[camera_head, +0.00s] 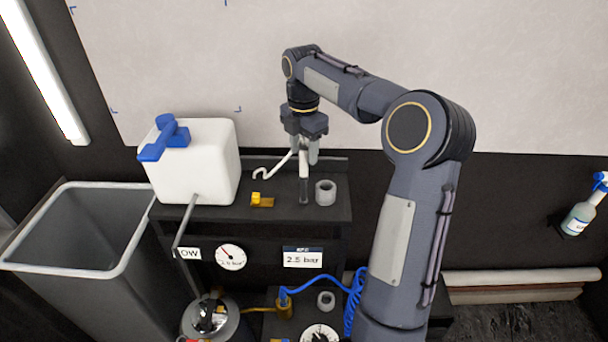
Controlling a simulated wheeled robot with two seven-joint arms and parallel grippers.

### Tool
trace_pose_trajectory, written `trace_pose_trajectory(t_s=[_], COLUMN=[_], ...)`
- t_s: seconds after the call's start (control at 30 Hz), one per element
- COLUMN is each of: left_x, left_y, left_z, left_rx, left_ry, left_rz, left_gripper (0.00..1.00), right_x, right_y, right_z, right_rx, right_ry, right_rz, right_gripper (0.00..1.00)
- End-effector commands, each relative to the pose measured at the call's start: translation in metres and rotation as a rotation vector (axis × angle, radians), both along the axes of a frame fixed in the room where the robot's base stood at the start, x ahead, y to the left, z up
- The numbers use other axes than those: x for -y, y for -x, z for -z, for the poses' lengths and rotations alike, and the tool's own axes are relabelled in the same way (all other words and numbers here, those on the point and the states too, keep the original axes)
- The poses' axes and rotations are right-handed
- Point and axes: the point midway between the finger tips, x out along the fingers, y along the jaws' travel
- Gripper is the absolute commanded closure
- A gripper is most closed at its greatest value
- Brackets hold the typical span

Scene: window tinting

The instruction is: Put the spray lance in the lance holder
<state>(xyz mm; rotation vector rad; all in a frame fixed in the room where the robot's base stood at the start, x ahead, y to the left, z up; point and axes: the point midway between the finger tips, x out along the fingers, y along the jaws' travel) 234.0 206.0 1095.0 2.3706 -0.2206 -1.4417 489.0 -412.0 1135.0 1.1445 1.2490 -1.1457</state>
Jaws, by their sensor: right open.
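A thin pale tube with a hooked end (262,174), which looks like the spray lance, runs up to the right toward my right gripper. A grey upright rod (303,186) stands just below the gripper; I cannot tell whether it belongs to the lance. My right gripper (304,152) points down over the black shelf, open, with its fingers on either side of the rod's top. A short grey round cup (325,192), possibly the lance holder, stands on the shelf just right of the rod. The rod is beside it. My left gripper is not in view.
A white tank with a blue cap (215,165) stands left on the black shelf (338,209), beside a yellow fitting (262,201). A grey bin (65,273) is at far left. Gauges and a blue coiled hose (354,305) sit below. A spray bottle (580,215) is at right.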

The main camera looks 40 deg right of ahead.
Motion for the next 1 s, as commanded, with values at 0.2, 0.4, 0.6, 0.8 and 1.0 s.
trace_pose_trajectory(t_s=[0.2, 0.4, 0.6, 0.8, 1.0], left_x=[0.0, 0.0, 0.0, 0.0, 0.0], left_y=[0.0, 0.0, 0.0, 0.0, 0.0], left_z=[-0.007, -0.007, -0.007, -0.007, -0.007], left_rx=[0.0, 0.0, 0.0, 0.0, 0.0], left_ry=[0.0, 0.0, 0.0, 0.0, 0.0], left_rz=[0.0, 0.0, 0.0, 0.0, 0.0], left_gripper=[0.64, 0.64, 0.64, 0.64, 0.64], right_x=[0.001, 0.001, 0.001, 0.001, 0.001], right_y=[0.0, 0.0, 0.0, 0.0, 0.0], right_z=[0.032, 0.04, 0.039, 0.039, 0.038], right_rx=[-0.003, 0.0, 0.0, 0.001, 0.002], right_ry=[-0.002, -0.001, -0.001, -0.001, 0.0], right_rz=[0.0, 0.001, 0.002, 0.002, 0.002], right_gripper=[0.53, 0.53, 0.64, 0.9, 1.0])
